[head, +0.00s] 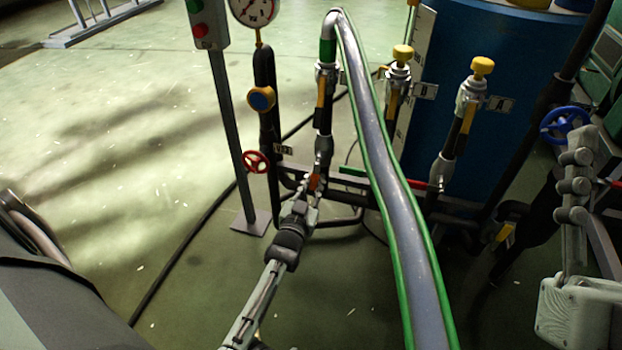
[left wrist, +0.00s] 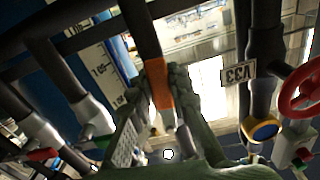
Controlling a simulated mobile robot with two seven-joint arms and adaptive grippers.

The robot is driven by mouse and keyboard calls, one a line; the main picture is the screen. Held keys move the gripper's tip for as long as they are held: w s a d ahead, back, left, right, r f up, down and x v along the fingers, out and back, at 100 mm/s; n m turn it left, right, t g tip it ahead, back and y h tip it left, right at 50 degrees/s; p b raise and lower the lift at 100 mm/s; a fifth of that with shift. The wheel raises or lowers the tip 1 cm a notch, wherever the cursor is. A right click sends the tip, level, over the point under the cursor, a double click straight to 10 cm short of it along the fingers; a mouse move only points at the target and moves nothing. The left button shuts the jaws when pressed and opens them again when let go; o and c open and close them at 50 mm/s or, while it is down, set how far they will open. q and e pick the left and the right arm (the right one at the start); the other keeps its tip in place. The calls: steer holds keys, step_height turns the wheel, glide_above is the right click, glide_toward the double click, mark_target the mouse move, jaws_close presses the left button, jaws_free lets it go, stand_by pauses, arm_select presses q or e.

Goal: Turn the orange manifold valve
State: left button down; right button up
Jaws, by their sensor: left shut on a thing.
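The orange manifold valve handle (head: 314,182) shows as a small orange piece at the foot of the dark vertical pipe in the head view. My left gripper (head: 308,196) reaches it from below and is shut on it. In the left wrist view the orange handle (left wrist: 157,84) lies between the two fingers of my left gripper (left wrist: 165,88), one on each side. The fingers hide part of the valve in the head view. My right gripper (head: 577,175) is at the right edge, away from the manifold; its jaw opening cannot be made out.
A red handwheel (head: 256,162) and a gauge post stand just left of the valve. A clear green-edged hose (head: 385,165) runs down right of it. Yellow-capped valves (head: 481,66) stand before a blue tank (head: 520,110). A blue handwheel (head: 565,124) is near my right arm. The left floor is mostly open.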

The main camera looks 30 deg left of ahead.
arm_select(q)
steer(key=shift+w+r+n, duration=0.1)
steer(key=shift+w+n, duration=0.05)
steer(key=shift+n, duration=0.15)
steer(key=c, duration=1.4)
jaws_free()
steer(key=shift+d, duration=0.1)
step_height(320, 180, up, 10)
steer(key=shift+f, duration=0.1)
